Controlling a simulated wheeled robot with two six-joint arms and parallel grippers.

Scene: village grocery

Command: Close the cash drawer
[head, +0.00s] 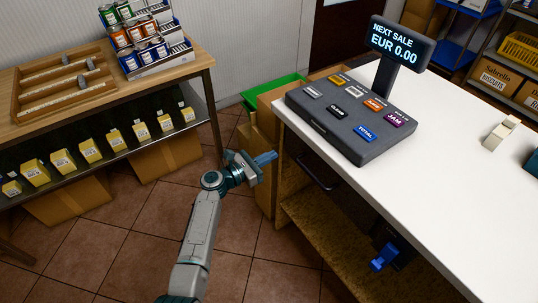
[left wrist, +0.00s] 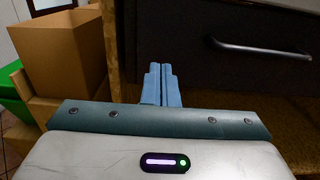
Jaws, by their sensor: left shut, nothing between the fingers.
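The cash drawer is set under the white counter top (head: 440,180). Its dark front (left wrist: 215,62) with a grey bar handle (left wrist: 262,49) fills the upper right of the left wrist view. In the head view the handle (head: 318,173) shows just below the counter edge. No drawer inside is visible, and I cannot tell whether the front stands out. My left gripper (head: 268,157) is shut and empty, pointing at the counter's left end. Its blue fingertips (left wrist: 161,76) appear in front of the drawer front's left part, left of the handle; contact is unclear. My right gripper is not in view.
A black till pad (head: 350,120) with a price display (head: 395,45) stands on the counter. Cardboard boxes (left wrist: 62,50) and a green crate (head: 272,90) lie left of the counter. A blue object (head: 384,258) sits below the counter. Tiled floor is clear between counter and shelf.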

